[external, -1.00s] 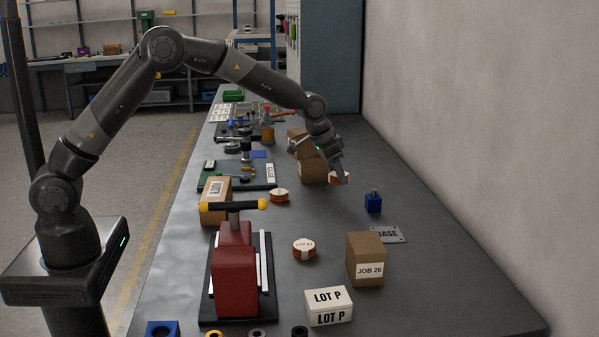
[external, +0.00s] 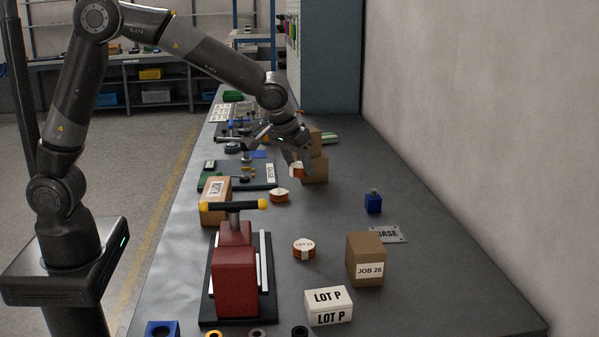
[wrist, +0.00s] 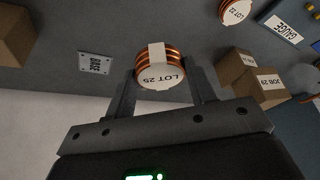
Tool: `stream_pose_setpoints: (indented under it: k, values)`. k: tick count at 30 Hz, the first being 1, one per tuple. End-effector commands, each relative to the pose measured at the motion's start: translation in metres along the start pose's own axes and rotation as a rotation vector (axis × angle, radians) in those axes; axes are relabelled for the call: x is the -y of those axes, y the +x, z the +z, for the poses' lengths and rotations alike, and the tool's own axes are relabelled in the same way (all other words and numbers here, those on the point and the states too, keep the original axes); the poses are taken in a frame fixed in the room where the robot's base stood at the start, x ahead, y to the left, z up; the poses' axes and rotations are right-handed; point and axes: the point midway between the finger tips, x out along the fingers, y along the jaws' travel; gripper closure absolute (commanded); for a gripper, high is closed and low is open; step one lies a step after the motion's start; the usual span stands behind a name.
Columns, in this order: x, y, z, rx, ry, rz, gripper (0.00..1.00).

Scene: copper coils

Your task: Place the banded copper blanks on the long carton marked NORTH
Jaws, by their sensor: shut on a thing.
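My gripper (external: 300,163) is shut on a banded copper blank (external: 296,170), held above the bench in front of the stacked cartons. In the wrist view this blank (wrist: 161,73) has copper rings, a white band and a LOT 25 label, between the two fingers. A second banded blank (external: 279,196) lies on the bench to the left; the wrist view shows a blank marked LOT 22 (wrist: 236,11). A third blank (external: 304,249) lies nearer the camera. A long carton (external: 215,204) with a white label stands behind the red vise; I cannot read its lettering clearly.
Two stacked brown cartons (external: 315,168) stand just beyond my gripper. A red vise (external: 236,278), a JOB 26 carton (external: 366,258), a LOT P box (external: 329,306), a blue block (external: 373,203) and a BASE plate (external: 389,234) stand nearer. The bench's right side is mostly clear.

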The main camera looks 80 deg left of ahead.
Motion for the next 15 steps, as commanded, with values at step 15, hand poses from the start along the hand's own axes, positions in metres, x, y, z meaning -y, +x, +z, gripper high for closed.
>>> stream_pose_setpoints:
  k: [15]
  values:
    - [0.068, -0.079, 0.11, -0.002, -0.598, -0.247, 0.77]
